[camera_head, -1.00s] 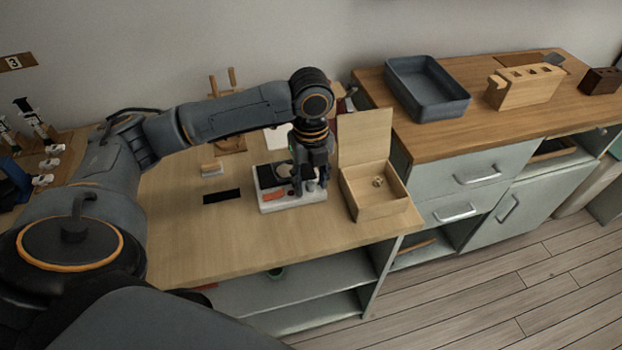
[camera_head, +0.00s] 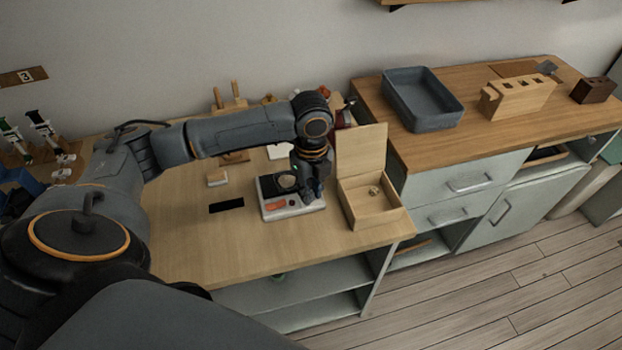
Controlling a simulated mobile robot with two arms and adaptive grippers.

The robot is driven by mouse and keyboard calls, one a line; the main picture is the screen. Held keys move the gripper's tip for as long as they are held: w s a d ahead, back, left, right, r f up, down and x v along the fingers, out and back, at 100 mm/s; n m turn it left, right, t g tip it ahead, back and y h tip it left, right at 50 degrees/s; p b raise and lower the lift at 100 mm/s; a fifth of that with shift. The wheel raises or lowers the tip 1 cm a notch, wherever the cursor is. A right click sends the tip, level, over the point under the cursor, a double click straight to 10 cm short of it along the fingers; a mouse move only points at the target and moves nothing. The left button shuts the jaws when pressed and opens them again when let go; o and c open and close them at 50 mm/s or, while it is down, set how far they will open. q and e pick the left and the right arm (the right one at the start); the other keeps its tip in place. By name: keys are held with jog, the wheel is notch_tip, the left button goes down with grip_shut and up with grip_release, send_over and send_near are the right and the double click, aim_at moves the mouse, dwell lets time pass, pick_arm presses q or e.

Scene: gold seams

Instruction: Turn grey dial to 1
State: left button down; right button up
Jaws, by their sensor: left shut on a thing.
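A small white device (camera_head: 283,212) with a black top part and an orange-red switch (camera_head: 277,205) stands on the wooden table. My left gripper (camera_head: 309,192) reaches down over the right part of this device. It is shut on the grey dial there. The fingers hide most of the dial, and I cannot read its marks or its setting. My right gripper is not in view.
An open wooden box (camera_head: 372,212) with a raised lid stands close to the right of the device. A black strip (camera_head: 227,206) lies to its left. A blue-grey tray (camera_head: 422,98) and a slotted wooden block (camera_head: 518,97) are on the counter at right.

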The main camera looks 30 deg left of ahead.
aim_at(312, 194)
pick_arm(q)
jog(key=n+p, duration=0.2)
jog(key=p, duration=0.1)
jog(key=n+p, duration=0.2)
jog(key=p, duration=0.2)
jog(key=n+p, duration=0.3)
jog(key=shift+w+r+p, duration=0.1)
jog(key=shift+r+p, duration=0.15)
jog(key=shift+p, duration=0.05)
jog(key=shift+f+n+p, duration=0.2)
jog(key=shift+n+p, duration=0.9)
jog(key=shift+p, duration=0.15)
jog(key=shift+w, duration=0.1)
jog(key=c, duration=1.2)
grip_release()
notch_tip(312, 194, up, 12)
jog(key=shift+f, duration=0.1)
